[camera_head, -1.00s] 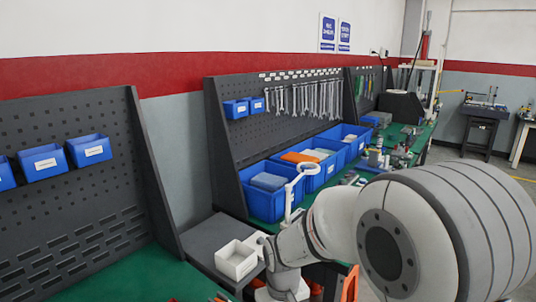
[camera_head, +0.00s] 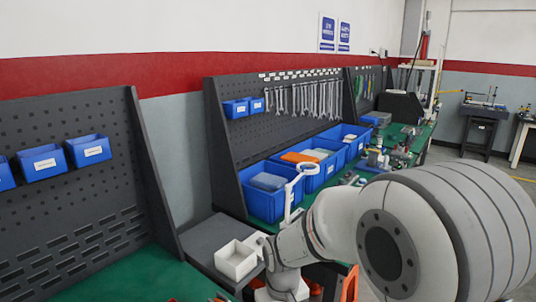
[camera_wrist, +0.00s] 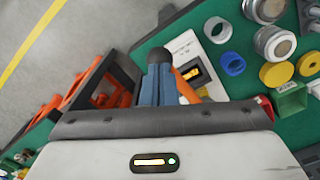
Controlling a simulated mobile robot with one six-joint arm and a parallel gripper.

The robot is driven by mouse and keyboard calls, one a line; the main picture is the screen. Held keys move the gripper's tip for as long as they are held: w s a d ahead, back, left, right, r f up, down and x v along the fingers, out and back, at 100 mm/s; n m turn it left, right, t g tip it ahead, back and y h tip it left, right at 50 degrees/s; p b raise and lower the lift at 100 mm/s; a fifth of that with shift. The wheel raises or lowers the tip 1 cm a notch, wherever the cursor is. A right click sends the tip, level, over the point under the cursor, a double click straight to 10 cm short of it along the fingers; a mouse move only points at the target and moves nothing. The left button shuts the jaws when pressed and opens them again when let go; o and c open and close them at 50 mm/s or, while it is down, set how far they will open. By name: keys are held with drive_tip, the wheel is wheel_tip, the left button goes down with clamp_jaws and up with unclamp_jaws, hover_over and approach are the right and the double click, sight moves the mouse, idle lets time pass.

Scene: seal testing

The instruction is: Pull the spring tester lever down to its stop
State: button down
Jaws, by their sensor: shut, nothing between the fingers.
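In the wrist view, my gripper (camera_wrist: 159,75) shows as two blue-grey fingers side by side, shut with nothing between them. A dark rounded knob (camera_wrist: 159,56) shows just at the fingertips; I cannot tell whether they touch it or whether it is the lever's end. An orange part (camera_wrist: 188,88) shows right beside the fingers. Next to it is a pale device (camera_wrist: 187,47) with printed text and a small lit display, which looks like the spring tester. Its lever is not clearly visible. In the head view, my arm hides the gripper and the tester.
In the wrist view, metal cylinders (camera_wrist: 275,42), a blue ring (camera_wrist: 232,63), a yellow ring (camera_wrist: 277,75) and a green box (camera_wrist: 290,100) are on the green bench right of the tester. Orange-and-black racks (camera_wrist: 95,85) stand left. In the head view, blue bins (camera_head: 265,203) line the bench.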

drive_tip(key=shift+f, duration=0.2)
drive_tip(key=shift+s+d+f+b, duration=0.1)
drive_tip(key=shift+d+f+b, duration=0.05)
drive_tip(key=shift+f+b, duration=0.35)
drive_tip(key=shift+s+d+f+b, duration=0.1)
drive_tip(key=shift+f+b, duration=0.3)
drive_tip(key=shift+f, duration=0.2)
drive_tip(key=shift+s+d+f+b, duration=0.1)
drive_tip(key=shift+f+b, duration=0.7)
drive_tip(key=shift+f, duration=0.4)
drive_tip(key=shift+f+b, duration=0.5)
drive_tip(key=shift+b, duration=0.15)
drive_tip(key=shift+r, duration=0.1)
drive_tip(key=shift+r+p, duration=3.5)
drive_tip(key=shift+r, duration=1.05)
